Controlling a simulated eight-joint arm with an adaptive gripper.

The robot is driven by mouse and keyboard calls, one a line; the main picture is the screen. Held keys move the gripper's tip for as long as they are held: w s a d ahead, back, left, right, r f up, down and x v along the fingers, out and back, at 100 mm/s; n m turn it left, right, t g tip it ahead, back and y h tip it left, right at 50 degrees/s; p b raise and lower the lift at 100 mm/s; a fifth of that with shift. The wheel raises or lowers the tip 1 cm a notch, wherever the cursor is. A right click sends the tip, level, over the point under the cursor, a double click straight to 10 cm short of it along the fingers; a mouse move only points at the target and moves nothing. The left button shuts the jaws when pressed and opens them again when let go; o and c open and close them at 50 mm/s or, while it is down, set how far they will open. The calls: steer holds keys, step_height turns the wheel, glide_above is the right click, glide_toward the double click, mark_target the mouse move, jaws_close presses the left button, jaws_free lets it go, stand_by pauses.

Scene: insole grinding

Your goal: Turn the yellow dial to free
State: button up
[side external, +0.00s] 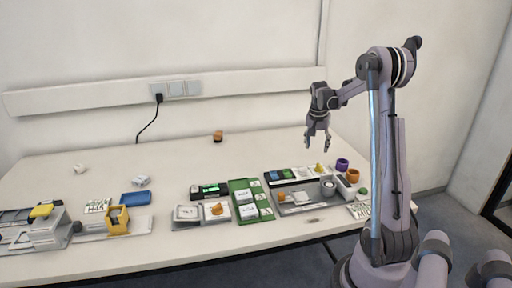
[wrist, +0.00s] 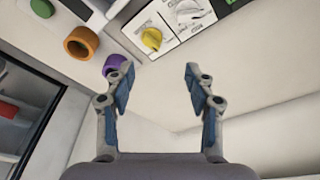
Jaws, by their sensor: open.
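The yellow dial (wrist: 152,38) sits on a white panel (wrist: 172,14) with printed marks, at the top of the wrist view. In the side external view the dial (side external: 319,167) is a small yellow spot at the back right of the table. The dial's setting is too small to read. My gripper (wrist: 158,82) is open and empty, with its two blue-padded fingers spread below the dial in the wrist view. In the side external view my gripper (side external: 318,147) hangs above the table, apart from the dial. Nothing is between the fingers.
Purple (side external: 342,164) and orange (side external: 352,175) rings stand right of the panel. A grey tray (side external: 293,209) with tools lies in front. A green board (side external: 263,213) with white blocks is to the left. The table (side external: 200,155) behind is mostly clear.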

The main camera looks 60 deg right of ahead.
mark_target(320, 165)
steer(key=f+m+g, duration=0.1)
steer(key=f+m, duration=0.1)
steer(key=f, duration=0.1)
steer(key=d+f+m+g, duration=0.1)
steer(key=f+m, duration=0.2)
steer(key=s+d+f+m+h, duration=0.1)
steer(key=f+m, duration=0.2)
steer(key=shift+g, duration=0.4)
stand_by(0.4)
jaws_close()
